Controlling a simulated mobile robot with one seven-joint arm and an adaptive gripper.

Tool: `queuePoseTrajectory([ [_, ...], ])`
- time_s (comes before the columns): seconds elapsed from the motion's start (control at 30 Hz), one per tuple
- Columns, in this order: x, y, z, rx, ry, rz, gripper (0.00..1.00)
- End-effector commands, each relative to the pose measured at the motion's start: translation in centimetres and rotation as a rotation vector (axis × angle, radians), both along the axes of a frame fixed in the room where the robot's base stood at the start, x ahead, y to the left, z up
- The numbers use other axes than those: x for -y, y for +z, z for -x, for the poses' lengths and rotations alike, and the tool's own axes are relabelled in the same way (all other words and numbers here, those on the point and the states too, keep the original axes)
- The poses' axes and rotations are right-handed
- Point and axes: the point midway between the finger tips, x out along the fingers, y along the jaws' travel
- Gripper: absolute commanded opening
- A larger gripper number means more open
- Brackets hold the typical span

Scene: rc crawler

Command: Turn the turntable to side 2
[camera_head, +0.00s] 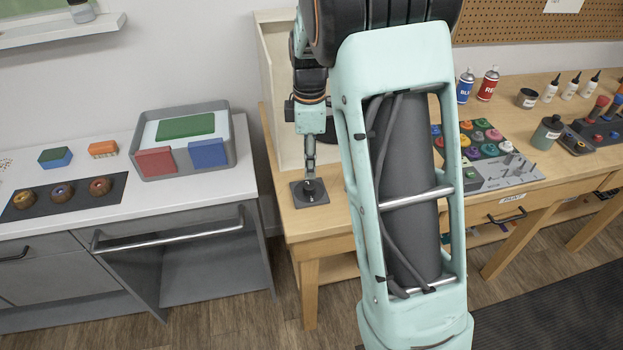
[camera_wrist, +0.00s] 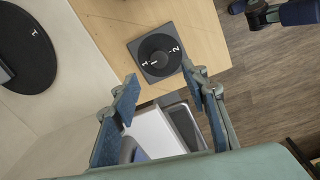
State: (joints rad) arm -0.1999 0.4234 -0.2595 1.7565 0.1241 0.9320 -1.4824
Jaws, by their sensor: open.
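A dark square plate with a round knob (camera_wrist: 158,54) sits on the wooden bench. It is marked 1 and 2, and a white line on the knob appears to point toward 1. In the head view the same plate (camera_head: 312,197) lies at the bench's left front corner. My gripper (camera_wrist: 159,72) is open, its two fingers apart and the knob showing beyond their tips; in the head view my gripper (camera_head: 310,172) is just above the knob. Contact cannot be told.
A pale booth wall (camera_head: 277,75) rises behind the plate. Colored pots (camera_head: 483,135) and spray cans (camera_head: 488,83) stand to the right of my arm. A white counter (camera_head: 60,225) at left holds a grey tray (camera_head: 228,160) with colored blocks. A floor gap separates counter and bench.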

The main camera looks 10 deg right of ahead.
Motion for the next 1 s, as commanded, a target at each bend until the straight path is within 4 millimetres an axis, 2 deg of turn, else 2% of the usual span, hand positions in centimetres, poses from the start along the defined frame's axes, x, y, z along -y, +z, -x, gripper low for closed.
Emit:
queuePoseTrajectory([
  [0.2,0.1,-4.3,-0.1,-0.004,-0.001,0.002,0.41],
  [0.43,0.1,-7.6,-0.3,-0.001,-0.001,0.002,0.41],
  [0.6,0.1,-8.4,-0.4,0.001,-0.002,0.001,0.41],
  [0.83,0.1,-8.5,-0.4,0.002,-0.002,0.001,0.41],
  [0.87,0.1,-8.5,-0.4,0.002,-0.001,0.001,0.40],
  [1.0,0.1,-8.4,-0.4,0.002,-0.001,0.001,0.25],
])
